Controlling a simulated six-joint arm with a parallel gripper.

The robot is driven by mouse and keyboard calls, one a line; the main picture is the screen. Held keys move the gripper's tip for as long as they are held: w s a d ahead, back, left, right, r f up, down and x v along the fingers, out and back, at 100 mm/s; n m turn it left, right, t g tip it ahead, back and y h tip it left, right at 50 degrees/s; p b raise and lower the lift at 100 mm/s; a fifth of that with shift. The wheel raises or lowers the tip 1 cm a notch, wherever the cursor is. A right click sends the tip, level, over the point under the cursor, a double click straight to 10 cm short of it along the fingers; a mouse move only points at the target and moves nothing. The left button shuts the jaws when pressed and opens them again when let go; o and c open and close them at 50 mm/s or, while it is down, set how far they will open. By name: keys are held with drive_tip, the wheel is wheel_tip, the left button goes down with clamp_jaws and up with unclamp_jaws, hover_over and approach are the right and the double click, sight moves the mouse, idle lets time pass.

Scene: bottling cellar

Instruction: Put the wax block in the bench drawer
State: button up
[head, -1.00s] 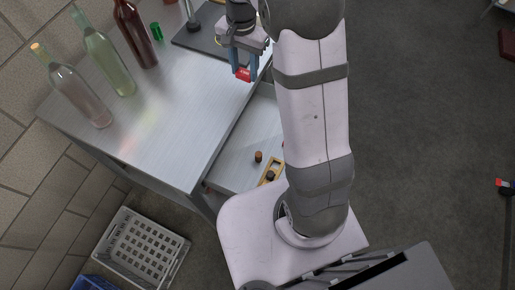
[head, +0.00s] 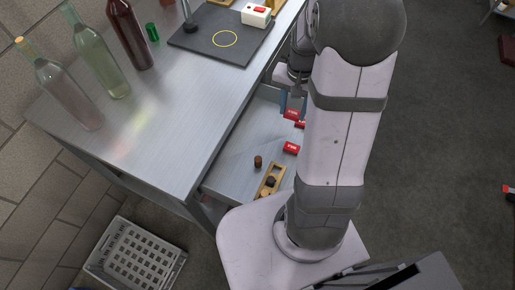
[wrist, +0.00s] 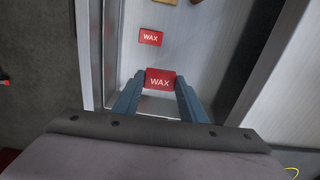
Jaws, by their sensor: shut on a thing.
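My gripper (head: 292,103) is shut on a red wax block (head: 291,114), labelled WAX. The wrist view shows the held block (wrist: 160,80) between the two blue fingers (wrist: 159,100). The bench drawer (head: 235,160) is pulled open, and the gripper and block are over its inside. I cannot tell whether the block touches the drawer floor. A second red WAX block (head: 291,148) lies in the drawer, also in the wrist view (wrist: 150,37). A small red patch shows just below the held block, partly hidden by my arm. My arm hides the drawer's right part.
A cork (head: 258,161) and a wooden holder (head: 263,192) lie in the drawer. Bottles (head: 103,60), a green cap (head: 152,32) and a dark mat (head: 205,50) with a white box (head: 256,15) are on the bench (head: 150,110). A crate (head: 135,255) stands on the floor.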

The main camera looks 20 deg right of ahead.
sight(288, 134)
drive_tip(key=shift+f, duration=0.1)
drive_tip(key=shift+f, duration=4.9)
drive_tip(key=shift+f, duration=0.2)
drive_tip(key=o, duration=1.1)
drive_tip(key=shift+r, duration=0.1)
